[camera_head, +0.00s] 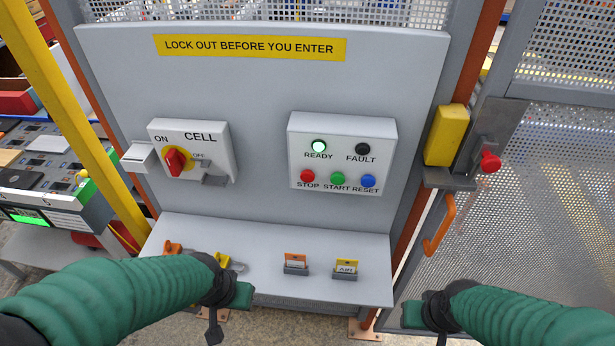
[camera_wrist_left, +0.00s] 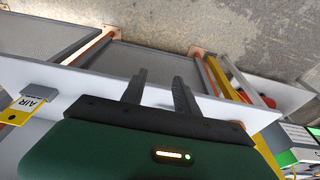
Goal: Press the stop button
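The red stop button (camera_head: 307,176) is at the lower left of the grey control box (camera_head: 342,128) in the head view. It sits left of the green start button (camera_head: 338,179) and the blue reset button (camera_head: 368,181). The ready lamp (camera_head: 319,146) glows green; the fault lamp (camera_head: 363,149) is dark. My left gripper (camera_head: 240,294) is low at the shelf's front left, well below and left of the box. In the left wrist view its fingers (camera_wrist_left: 159,90) are apart with nothing between them. My right gripper (camera_head: 412,314) is at lower right, its fingers hidden.
A cell switch box (camera_head: 205,140) with a red knob (camera_head: 175,162) is mounted left of the control box. The shelf (camera_head: 270,234) below juts out and carries small tags, including a yellow AIR tag (camera_head: 346,266). A red knob (camera_head: 490,162) and orange handle (camera_head: 440,225) are on the right gate.

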